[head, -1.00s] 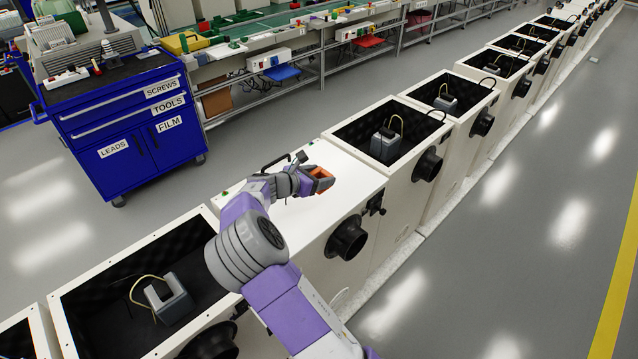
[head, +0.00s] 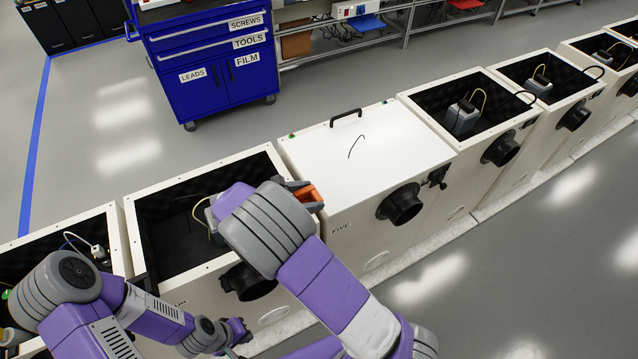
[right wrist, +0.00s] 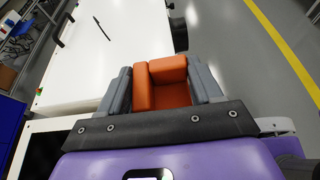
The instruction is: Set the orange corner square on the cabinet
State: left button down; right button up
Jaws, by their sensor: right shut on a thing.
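The orange corner square (head: 303,194) is held in my right gripper (head: 306,192). In the right wrist view the orange corner square (right wrist: 165,82) sits between the two grey fingers of the right gripper (right wrist: 165,88). The closed white cabinet (head: 370,150), marked FIVE, has a flat lid with a black handle. The square shows in front of the cabinet's near left edge; whether it touches the cabinet I cannot tell. My left gripper (head: 238,334) is low at the front, apart from the square, and its jaws are too small to read.
An open cabinet (head: 158,278) with a dark inside stands left of the closed one, and another open cabinet (head: 425,117) stands right. A round black port (head: 402,204) juts from the closed cabinet's front. A blue tool cart (head: 210,62) stands behind. The lid is mostly clear.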

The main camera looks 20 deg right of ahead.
dwell(0.4)
jog(key=shift+r+p, duration=0.1)
jog(key=shift+p, duration=0.3)
jog(key=shift+f+b, duration=1.15)
jog(key=shift+f, duration=2.2)
jog(key=shift+f, duration=0.25)
jog(key=o, duration=1.1)
